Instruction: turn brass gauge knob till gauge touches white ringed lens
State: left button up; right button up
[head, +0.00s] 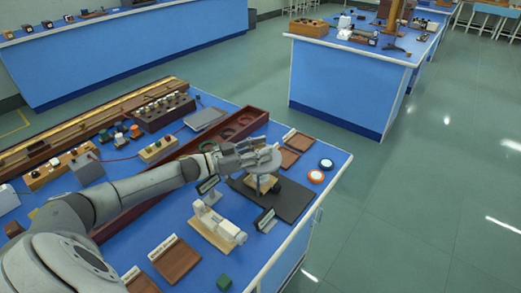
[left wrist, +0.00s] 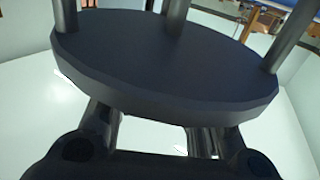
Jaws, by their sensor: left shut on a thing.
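My left gripper (head: 266,156) is shut at a grey round-plated instrument (head: 262,167) above a dark mat (head: 292,207). In the left wrist view a dark disc (left wrist: 165,65) with several upright posts fills the upper middle. Parts of my gripper (left wrist: 155,132) show below it; the disc hides the fingertips. I cannot make out the brass knob or the exact grip point. A white-ringed lens (head: 326,164) lies on the blue bench to the right, apart from the gripper. An orange-ringed lens (head: 316,177) lies just in front of it. My right gripper is out of view.
A white instrument on a wooden base (head: 217,228) stands in front of the mat. The bench's right edge is close to the lenses.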

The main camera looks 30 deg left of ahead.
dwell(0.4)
pick_arm(q)
jog(key=o, duration=1)
jog(key=shift+o, duration=0.2)
jog(key=shift+r, duration=0.1)
notch_tip(320, 180, up, 10)
jog(key=shift+f, duration=0.1)
